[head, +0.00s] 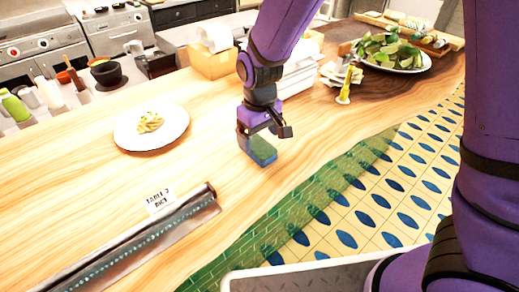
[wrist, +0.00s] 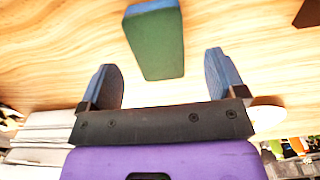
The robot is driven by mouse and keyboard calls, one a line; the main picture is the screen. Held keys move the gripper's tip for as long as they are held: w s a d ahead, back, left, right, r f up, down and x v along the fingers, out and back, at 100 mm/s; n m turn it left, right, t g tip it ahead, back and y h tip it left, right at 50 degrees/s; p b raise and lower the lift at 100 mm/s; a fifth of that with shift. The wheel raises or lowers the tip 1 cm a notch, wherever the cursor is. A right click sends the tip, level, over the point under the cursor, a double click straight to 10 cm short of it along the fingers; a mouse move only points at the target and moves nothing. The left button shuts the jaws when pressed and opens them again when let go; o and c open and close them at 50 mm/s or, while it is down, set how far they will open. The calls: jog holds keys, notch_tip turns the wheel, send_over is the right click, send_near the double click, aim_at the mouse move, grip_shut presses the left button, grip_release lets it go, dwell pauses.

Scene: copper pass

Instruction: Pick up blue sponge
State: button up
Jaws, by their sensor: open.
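The blue sponge (head: 262,150) lies on the wooden counter, just below my gripper (head: 264,130) in the head view. In the wrist view the sponge (wrist: 156,42) shows a large green face and a blue end at the top of the picture. My gripper (wrist: 164,78) is open there, with its two blue-padded fingers apart. The sponge lies beyond the fingertips, roughly in line with the gap between them. Nothing is held. In the head view the gripper partly covers the sponge's left side.
A white plate (head: 121,139) with food stands left of the sponge. A ticket rail (head: 130,246) lies at the front left. White stacked containers (head: 295,81) stand behind my gripper, and a plate of greens (head: 424,62) is at the back right. Bare wood surrounds the sponge in front.

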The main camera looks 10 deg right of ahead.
aim_at(260, 145)
notch_tip(260, 145, down, 4)
jog(key=shift+w+f, duration=0.15)
jog(key=shift+f, duration=0.05)
jog(key=c, duration=1.1)
jog(key=shift+o, duration=0.2)
jog(key=shift+r, duration=0.15)
